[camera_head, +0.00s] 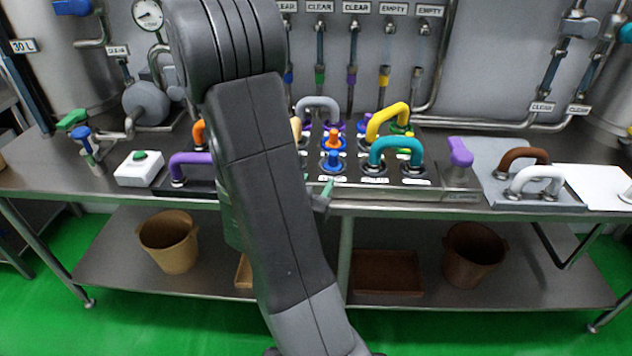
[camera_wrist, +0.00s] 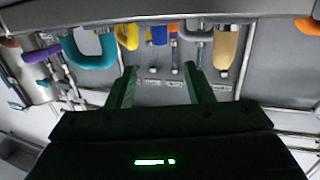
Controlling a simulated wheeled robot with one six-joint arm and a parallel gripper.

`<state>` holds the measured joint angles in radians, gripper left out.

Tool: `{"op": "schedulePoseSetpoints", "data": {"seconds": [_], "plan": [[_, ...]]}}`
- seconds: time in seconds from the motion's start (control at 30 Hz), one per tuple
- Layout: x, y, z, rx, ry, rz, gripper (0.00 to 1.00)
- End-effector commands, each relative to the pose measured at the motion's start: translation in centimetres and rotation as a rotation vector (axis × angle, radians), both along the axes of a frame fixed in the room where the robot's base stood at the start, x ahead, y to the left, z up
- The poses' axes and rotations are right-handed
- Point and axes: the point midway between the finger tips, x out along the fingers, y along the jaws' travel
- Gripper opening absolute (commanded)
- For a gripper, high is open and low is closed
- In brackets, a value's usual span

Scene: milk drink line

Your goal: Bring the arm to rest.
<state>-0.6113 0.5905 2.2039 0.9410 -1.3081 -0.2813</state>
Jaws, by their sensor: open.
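My arm rises through the middle of the head view, its upper link bent over in front of the bench. My gripper (camera_wrist: 160,72) shows in the wrist view with two green fingers apart and nothing between them. In the head view it is mostly hidden behind my arm; a green finger part shows just right of the arm. The fingers point toward the panel of coloured handles. Beyond them in the wrist view are a teal handle (camera_wrist: 93,58) and a tan handle (camera_wrist: 226,46). I cannot tell the exact gap to the panel.
The steel bench (camera_head: 100,180) carries a white box with a green button (camera_head: 139,168), a purple handle (camera_head: 190,160), a yellow handle (camera_head: 386,117) and a grey plate with brown and white handles (camera_head: 535,200). Baskets (camera_head: 170,243) stand on the lower shelf. Green floor lies in front.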

Motion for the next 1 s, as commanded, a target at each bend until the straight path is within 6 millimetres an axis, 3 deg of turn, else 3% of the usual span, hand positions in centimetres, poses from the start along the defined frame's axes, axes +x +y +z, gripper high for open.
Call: {"op": "schedulePoseSetpoints", "data": {"seconds": [0.27,0.9,1.0], "plan": [[1.6,-0.5,0.0,0.000,-0.001,-0.004,0.47],[12.8,-3.9,-0.5,0.000,0.000,-0.004,0.47],[13.3,-4.0,0.1,0.000,0.001,0.000,0.47]]}}
